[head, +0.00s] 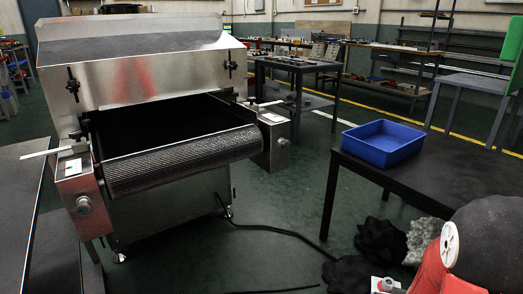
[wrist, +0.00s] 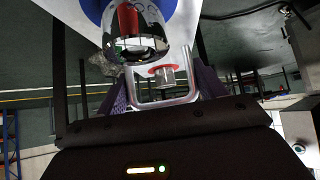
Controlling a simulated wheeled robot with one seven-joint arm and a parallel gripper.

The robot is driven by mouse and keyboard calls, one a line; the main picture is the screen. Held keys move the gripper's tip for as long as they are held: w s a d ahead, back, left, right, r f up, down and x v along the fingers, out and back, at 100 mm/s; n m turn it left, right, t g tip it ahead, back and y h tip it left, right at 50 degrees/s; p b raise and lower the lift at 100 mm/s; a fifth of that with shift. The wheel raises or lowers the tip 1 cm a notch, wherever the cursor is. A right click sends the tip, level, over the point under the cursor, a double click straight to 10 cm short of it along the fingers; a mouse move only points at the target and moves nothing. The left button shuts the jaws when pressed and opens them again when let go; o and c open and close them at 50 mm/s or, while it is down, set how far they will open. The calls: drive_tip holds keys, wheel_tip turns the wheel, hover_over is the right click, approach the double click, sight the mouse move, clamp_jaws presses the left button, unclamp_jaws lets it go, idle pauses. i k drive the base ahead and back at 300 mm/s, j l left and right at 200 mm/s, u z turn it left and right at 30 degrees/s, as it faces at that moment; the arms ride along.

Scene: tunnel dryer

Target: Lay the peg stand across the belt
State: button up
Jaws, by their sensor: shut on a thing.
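The belt (head: 185,160) is a dark mesh that comes out of the steel dryer (head: 140,80) and curls over a roller at its front end. No stand is seen on its visible part. In the wrist view, my gripper (wrist: 162,88) has purple fingers on either side of a pale metal U-shaped piece (wrist: 165,103), which seems to be part of the peg stand. A red disc with a metal cylinder (wrist: 165,76) shows just beyond it. A shiny chrome round thing (wrist: 135,40) is above; what it is cannot be told. My gripper does not show in the head view.
A blue tray (head: 382,143) stands on a dark table (head: 430,170) at the right. Dark and grey cloth-like heaps (head: 380,240) lie on the floor beneath. A cable (head: 285,232) crosses the floor. A dark-topped table (head: 20,195) is at the left edge.

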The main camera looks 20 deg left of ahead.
sight(175, 130)
drive_tip(key=i+l+u, duration=0.2)
drive_tip(key=u, duration=0.15)
drive_tip(key=i+l+u, duration=0.1)
drive_tip(key=l+u, duration=0.2)
drive_tip(key=i+l+u, duration=0.1)
drive_tip(key=l+u, duration=0.6)
drive_tip(key=l, duration=0.15)
drive_tip(key=i+l+u, duration=0.1)
drive_tip(key=l+u, duration=0.25)
